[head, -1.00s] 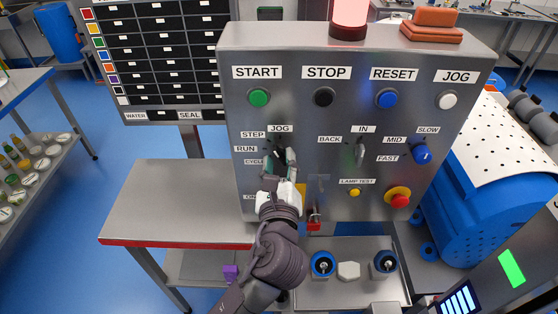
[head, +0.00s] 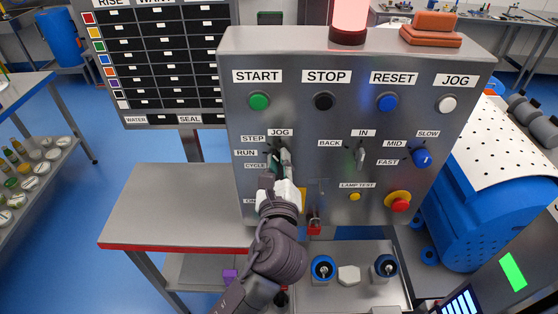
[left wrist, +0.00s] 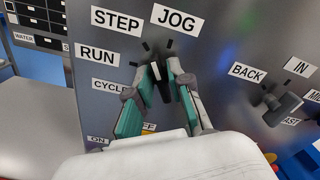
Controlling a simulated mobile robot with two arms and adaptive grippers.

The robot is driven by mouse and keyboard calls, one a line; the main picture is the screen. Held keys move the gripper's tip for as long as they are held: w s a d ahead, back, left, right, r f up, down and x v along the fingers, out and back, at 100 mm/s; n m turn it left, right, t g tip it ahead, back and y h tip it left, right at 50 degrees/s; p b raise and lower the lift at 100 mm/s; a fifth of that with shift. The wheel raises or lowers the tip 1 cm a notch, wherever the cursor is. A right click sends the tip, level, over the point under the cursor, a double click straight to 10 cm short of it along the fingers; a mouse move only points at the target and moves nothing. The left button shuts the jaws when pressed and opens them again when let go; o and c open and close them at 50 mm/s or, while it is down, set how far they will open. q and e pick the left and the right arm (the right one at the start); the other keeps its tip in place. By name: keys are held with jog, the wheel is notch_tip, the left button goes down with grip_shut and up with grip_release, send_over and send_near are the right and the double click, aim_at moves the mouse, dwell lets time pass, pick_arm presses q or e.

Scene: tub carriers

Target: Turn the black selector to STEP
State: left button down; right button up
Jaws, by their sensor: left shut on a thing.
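The black selector (left wrist: 156,71) is on the grey panel (left wrist: 225,35), below the STEP (left wrist: 117,22) and JOG (left wrist: 178,20) labels and right of RUN (left wrist: 98,54) and CYCLE (left wrist: 110,87). My left gripper (left wrist: 157,66) is shut on it, with one green-padded finger on each side. In the head view the gripper (head: 279,157) reaches up to the panel and largely hides the selector. The selector's exact pointing direction is hard to tell between the fingers. My right gripper is not in view.
Right of the gripper is another selector (head: 361,156) under the IN label. A blue knob (head: 422,158), a red emergency button (head: 398,201) and a red padlock (head: 314,227) are also on the panel. A grey table (head: 165,205) stands at left.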

pick_arm(q)
jog(key=shift+n, duration=1.2)
jog(key=c, duration=1.1)
grip_release()
jog(key=shift+c, duration=0.2)
jog(key=shift+s, duration=0.1)
jog(key=s, duration=1.1)
jog(key=shift+s, duration=0.4)
